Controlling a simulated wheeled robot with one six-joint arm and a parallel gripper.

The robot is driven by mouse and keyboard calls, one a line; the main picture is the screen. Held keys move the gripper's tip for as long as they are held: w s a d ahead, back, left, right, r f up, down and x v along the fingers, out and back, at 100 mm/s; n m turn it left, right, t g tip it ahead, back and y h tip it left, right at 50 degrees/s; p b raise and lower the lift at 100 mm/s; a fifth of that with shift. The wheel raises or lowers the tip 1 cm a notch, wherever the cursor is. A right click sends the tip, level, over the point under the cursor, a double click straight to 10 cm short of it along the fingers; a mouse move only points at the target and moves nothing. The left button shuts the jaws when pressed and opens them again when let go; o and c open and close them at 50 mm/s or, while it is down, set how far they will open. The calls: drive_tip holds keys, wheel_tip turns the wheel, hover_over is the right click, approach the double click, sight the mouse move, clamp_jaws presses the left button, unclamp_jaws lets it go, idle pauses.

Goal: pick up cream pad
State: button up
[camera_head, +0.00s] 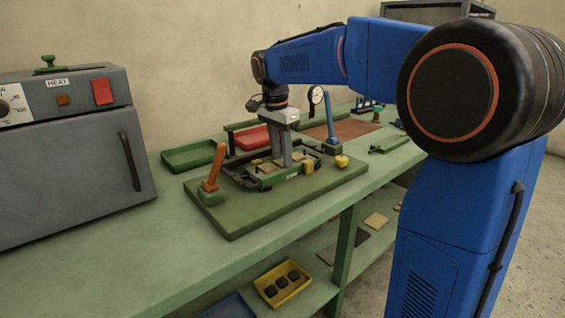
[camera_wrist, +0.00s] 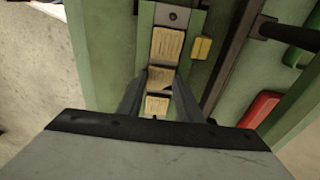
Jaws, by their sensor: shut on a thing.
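My gripper (camera_head: 285,161) points down into the green-edged fixture (camera_head: 265,182) on the bench. In the wrist view its two grey fingers (camera_wrist: 160,76) close on the sides of a cream pad (camera_wrist: 160,82), the middle one of a row. This pad is partly shaded, and I cannot tell whether it is clear of the fixture. Another cream pad (camera_wrist: 167,45) lies ahead of it in the channel, and a third (camera_wrist: 156,105) lies nearer the wrist. In the head view the fingers hide much of the row.
An orange-handled lever (camera_head: 214,168) stands left of the fixture, and a dial gauge on a blue post (camera_head: 329,118) stands behind it. A yellow knob (camera_head: 342,161) is at the right. A green tray (camera_head: 190,156) and a grey heater box (camera_head: 70,165) are left. The front bench strip is clear.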

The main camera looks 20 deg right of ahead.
sight(281, 161)
drive_tip(key=shift+f, duration=0.25)
wheel_tip(281, 161, up, 10)
drive_tip(key=shift+r, duration=0.15)
idle(0.4)
drive_tip(key=shift+w, duration=0.1)
idle(0.6)
